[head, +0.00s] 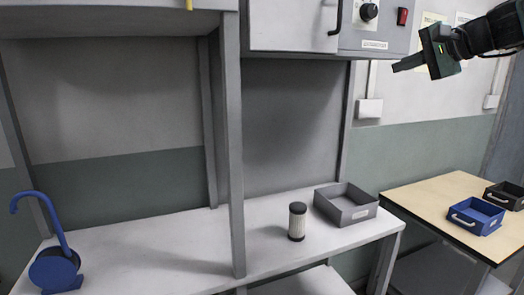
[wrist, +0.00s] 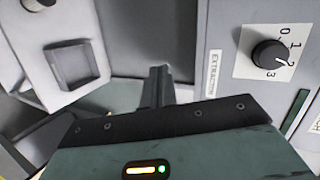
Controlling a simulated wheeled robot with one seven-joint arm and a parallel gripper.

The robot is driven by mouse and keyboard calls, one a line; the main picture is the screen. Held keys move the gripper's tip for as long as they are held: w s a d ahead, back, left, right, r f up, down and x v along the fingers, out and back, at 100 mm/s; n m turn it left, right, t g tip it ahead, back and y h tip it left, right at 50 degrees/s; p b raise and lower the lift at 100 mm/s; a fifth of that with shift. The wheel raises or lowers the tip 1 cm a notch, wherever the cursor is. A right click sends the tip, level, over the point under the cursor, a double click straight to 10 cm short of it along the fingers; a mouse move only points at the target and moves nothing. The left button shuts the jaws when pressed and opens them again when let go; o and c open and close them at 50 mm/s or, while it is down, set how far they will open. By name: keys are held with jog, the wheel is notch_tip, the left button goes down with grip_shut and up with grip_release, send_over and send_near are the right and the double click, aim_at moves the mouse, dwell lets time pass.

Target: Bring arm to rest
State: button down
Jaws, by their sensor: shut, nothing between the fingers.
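My gripper (head: 408,64) is at the upper right of the head view, in the air in front of the wall and beside the grey cabinet. Its fingers are shut with nothing between them and point left. In the wrist view the shut fingers (wrist: 160,85) show at the centre beyond the green gripper body, over the grey back panel. My arm reaches in from the right edge of the head view.
A filter-like cylinder (head: 297,221) and a grey tray (head: 335,212) stand on the white bench (head: 185,255). A blue hooked object (head: 58,262) is at left. The extractor cabinet (head: 292,25) is close to my gripper. Blue (head: 476,216) and black bins (head: 505,195) sit on the wooden table (head: 425,197).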

jog(key=s+a+f+n+g+h, duration=0.2)
jog(key=s+a+f+n+g, duration=0.7)
jog(key=s+a+f, duration=1.25)
jog(key=s+f+n+g+h, duration=0.1)
jog(key=s+f+n, duration=0.3)
jog(key=s, duration=0.5)
jog(key=s+d+f+n+g+h, duration=0.1)
jog(key=s+f+n+h, duration=0.2)
jog(key=s+f+n, duration=0.2)
jog(key=s+f, duration=0.3)
jog(key=s, duration=0.2)
jog(key=shift+s+f+g+h, duration=0.15)
jog(key=shift+g+h, duration=0.15)
